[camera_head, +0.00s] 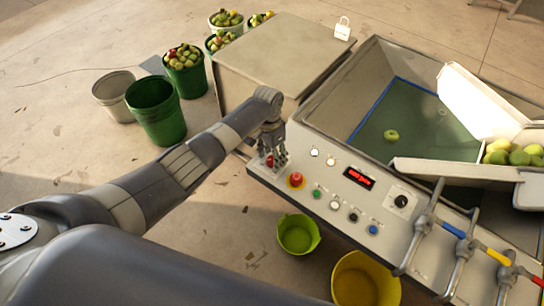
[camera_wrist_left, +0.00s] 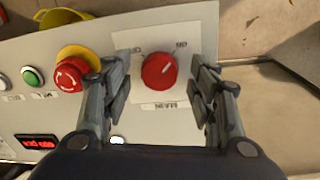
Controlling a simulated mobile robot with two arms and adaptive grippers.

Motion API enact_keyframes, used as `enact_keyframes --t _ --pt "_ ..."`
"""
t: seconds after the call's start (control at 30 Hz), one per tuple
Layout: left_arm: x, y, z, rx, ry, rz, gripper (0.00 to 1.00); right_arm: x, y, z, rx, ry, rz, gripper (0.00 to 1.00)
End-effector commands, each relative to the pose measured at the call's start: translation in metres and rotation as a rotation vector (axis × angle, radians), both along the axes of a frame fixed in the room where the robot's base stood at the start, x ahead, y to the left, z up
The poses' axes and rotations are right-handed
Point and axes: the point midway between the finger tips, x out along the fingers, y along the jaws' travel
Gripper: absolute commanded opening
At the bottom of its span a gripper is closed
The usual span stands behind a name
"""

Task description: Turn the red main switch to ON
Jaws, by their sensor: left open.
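The red main switch (camera_wrist_left: 158,71) is a round red knob with a pale pointer line on a white plate marked MAIN. In the left wrist view its pointer slants toward the ON lettering at its upper right. In the head view the knob (camera_head: 270,161) shows at the left end of the control panel (camera_head: 326,207). My left gripper (camera_head: 272,154) is over it. In the left wrist view the open fingers (camera_wrist_left: 162,88) stand on both sides of the knob, with a gap on each side. My right gripper is not in view.
A red emergency stop button (camera_wrist_left: 69,75) on a yellow ring sits close beside the left finger. A green button (camera_head: 317,194), a red display (camera_head: 358,178) and a black knob (camera_head: 401,201) are further along. Green (camera_head: 298,234) and yellow (camera_head: 364,279) buckets stand below the panel.

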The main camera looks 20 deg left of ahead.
Motion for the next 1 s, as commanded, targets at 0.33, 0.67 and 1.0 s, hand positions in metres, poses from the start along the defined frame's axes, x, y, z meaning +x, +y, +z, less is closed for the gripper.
enact_keyframes --t 0.33,0.67,1.0 --pt "0.004 0.004 0.066 -0.001 -0.005 -0.002 0.54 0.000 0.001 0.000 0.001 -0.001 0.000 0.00" --pt "0.004 0.007 0.110 0.001 -0.001 -0.001 0.54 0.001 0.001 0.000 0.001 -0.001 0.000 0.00" --pt "0.004 0.007 0.113 0.000 0.000 -0.001 0.54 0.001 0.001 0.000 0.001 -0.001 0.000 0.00"
